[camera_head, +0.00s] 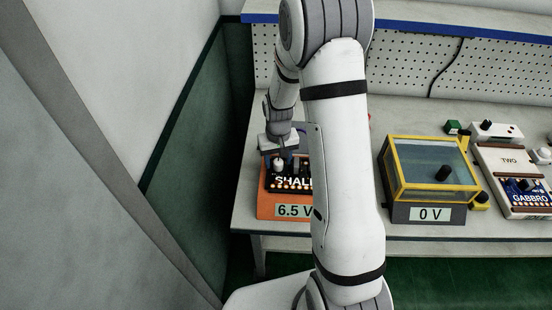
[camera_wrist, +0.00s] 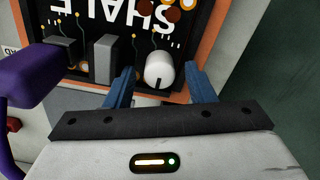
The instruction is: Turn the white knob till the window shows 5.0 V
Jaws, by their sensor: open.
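The white knob (camera_wrist: 158,68) shows in the wrist view on a dark panel lettered SHALE, with a dark pointer mark on its near side. My gripper (camera_wrist: 161,76) is open, one blue finger on each side of the knob; a gap shows on both sides. In the head view the knob (camera_head: 278,164) is just below my gripper (camera_head: 279,153). The orange-framed SHALE unit (camera_head: 265,205) stands at the bench's left end. Its window (camera_head: 293,211) reads 6.5 V. My arm hides the unit's right part.
Beside the knob are a grey block (camera_wrist: 104,58) and a dark block (camera_wrist: 60,51). A purple object (camera_wrist: 30,85) is at the wrist view's left. A yellow-framed box (camera_head: 393,178) with a 0 V window (camera_head: 430,214) and a GABBRO unit (camera_head: 527,198) stand right on the bench.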

